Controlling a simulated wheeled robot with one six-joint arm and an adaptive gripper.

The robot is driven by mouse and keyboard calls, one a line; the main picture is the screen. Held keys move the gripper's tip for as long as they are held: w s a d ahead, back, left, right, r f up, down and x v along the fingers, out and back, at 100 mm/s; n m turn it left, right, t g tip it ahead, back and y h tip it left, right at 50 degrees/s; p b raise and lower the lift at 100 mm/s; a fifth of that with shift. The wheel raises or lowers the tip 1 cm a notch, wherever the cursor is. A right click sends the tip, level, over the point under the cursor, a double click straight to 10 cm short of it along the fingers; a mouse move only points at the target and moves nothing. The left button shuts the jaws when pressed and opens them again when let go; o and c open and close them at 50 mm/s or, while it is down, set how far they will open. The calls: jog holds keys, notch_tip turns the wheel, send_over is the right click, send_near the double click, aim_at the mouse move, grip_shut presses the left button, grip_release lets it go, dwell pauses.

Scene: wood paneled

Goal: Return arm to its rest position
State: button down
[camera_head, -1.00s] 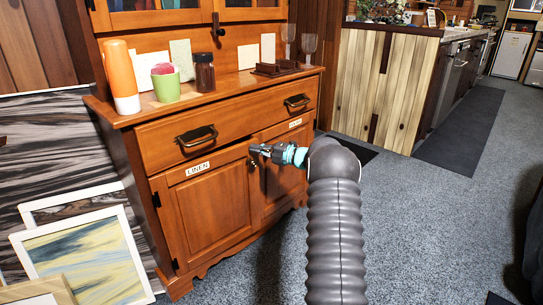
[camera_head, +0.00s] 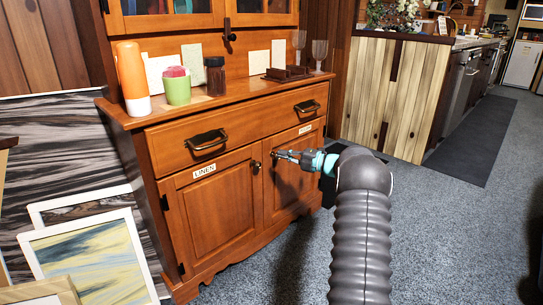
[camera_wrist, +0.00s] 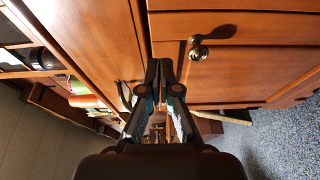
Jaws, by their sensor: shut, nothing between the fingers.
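My gripper (camera_head: 277,154) is at the end of my grey ribbed arm, in front of the wooden cabinet's lower doors. In the wrist view my gripper (camera_wrist: 160,62) has its dark fingers together with nothing between them. The fingertips point toward the seam between the two doors. A round door knob (camera_wrist: 198,52) shows just right of the fingers in the wrist view. Another knob (camera_head: 256,167) shows left of the gripper in the head view. Whether the fingertips touch the cabinet is hard to tell.
The wooden cabinet (camera_head: 215,210) has closed doors and a closed drawer. On its top stand an orange-and-white bottle (camera_head: 132,80), a green cup (camera_head: 177,91), a brown jar (camera_head: 215,76) and glasses (camera_head: 319,54). Framed pictures (camera_head: 95,262) lean at the left. Grey carpet (camera_head: 450,230) is open at right.

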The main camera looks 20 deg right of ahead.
jog(key=s+d+f+m+h, duration=0.2)
jog(key=d+f+m+h, duration=0.2)
jog(key=d+m+h, duration=0.45)
jog(key=s+d+f+m+h, duration=0.2)
jog(key=d+f+m+h, duration=0.3)
jog(key=d+m+h, duration=0.35)
jog(key=s+a+r+m+g+y+p, duration=0.1)
jog(key=s+a+r+m+g, duration=0.3)
jog(key=s+a, duration=0.8)
jog(key=s+a+r+m+g+y+p, duration=0.2)
jog(key=s+a+r+m+g, duration=0.15)
jog(key=s+a, duration=0.75)
jog(key=s+a+r+m+g+y+p, duration=0.1)
jog(key=s+a+r+m+g, duration=0.3)
jog(key=s+a, duration=0.8)
jog(key=s+a+r+n+t+p, duration=0.1)
jog(key=s+a+r, duration=0.2)
jog(key=s+r, duration=0.1)
jog(key=s+a+r+n+t+y+p, duration=0.1)
jog(key=s+a+r+t, duration=0.1)
jog(key=s, duration=0.5)
jog(key=shift+a+r, duration=0.75)
jog(key=shift+r, duration=0.2)
jog(key=shift+t, duration=0.25)
